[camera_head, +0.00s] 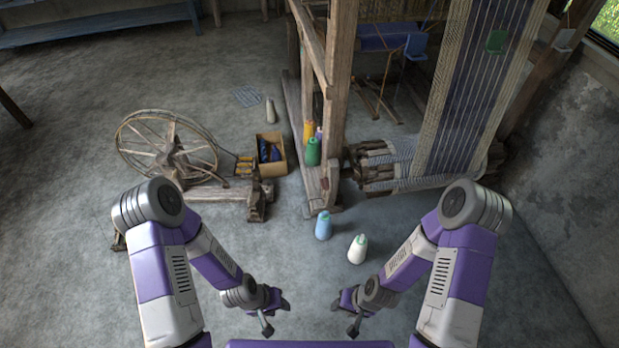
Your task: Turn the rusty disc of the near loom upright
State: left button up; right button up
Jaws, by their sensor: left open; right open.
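The near loom (340,85) stands at the upper right, with thick wooden posts and a striped warp. Its roller (378,168) lies low, wound with pale threads. I cannot clearly make out a rusty disc on the loom; the roller's left end beside the front post is dark and too small to read. My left gripper (275,315) is open and empty at the bottom middle, well short of the loom. My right gripper (345,315) is open and empty just right of it, also apart from the loom.
A spinning wheel (167,146) and a box (271,153) are at left. A wall (570,160) bounds the right.

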aim_at(325, 186)
jog(key=u, duration=0.45)
jog(key=i, duration=1.9)
jog(key=z, duration=0.2)
